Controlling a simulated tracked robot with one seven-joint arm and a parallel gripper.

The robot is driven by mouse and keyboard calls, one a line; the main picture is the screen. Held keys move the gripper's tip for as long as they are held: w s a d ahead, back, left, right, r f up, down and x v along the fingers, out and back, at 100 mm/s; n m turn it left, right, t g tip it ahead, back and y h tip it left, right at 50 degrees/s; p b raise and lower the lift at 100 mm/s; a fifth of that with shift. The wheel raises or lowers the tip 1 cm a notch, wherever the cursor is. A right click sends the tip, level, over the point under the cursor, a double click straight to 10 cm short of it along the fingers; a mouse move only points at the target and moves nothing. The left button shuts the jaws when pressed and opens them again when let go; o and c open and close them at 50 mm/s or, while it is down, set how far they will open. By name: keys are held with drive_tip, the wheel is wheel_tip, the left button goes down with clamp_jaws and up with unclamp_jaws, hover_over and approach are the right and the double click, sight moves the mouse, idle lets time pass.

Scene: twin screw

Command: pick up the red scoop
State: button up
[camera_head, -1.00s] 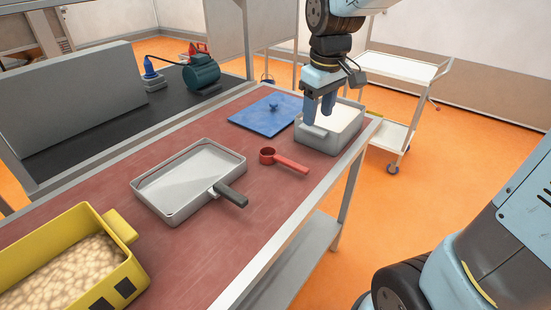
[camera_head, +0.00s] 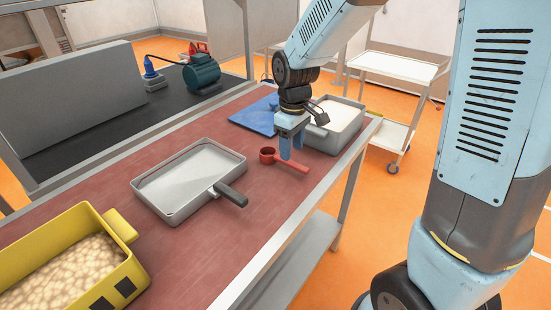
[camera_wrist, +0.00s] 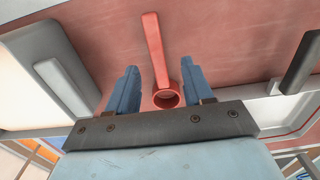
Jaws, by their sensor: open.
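The red scoop (camera_head: 267,155) lies on the reddish table top, its handle pointing to the lower right in the head view. My gripper (camera_head: 291,150) is open, pointing down over the scoop's handle side. In the wrist view, the scoop's handle (camera_wrist: 153,50) and round cup (camera_wrist: 166,97) show in the gap between the two blue fingers of my gripper (camera_wrist: 154,85). The fingers are apart with nothing held. I cannot tell how far the fingertips are above the table.
A grey tray with a dark handle (camera_head: 171,178) stands left of the scoop. A white-filled grey bin (camera_head: 341,116) is close behind right, and a blue lid (camera_head: 252,114) lies behind. A yellow bin (camera_head: 132,268) stands at front left. Bare table (camera_head: 215,230) lies in front.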

sight(291, 162)
drive_tip(key=shift+w+f, duration=0.2)
drive_tip(key=shift+f, duration=2.75)
drive_tip(key=shift+c, duration=0.3)
clamp_jaws()
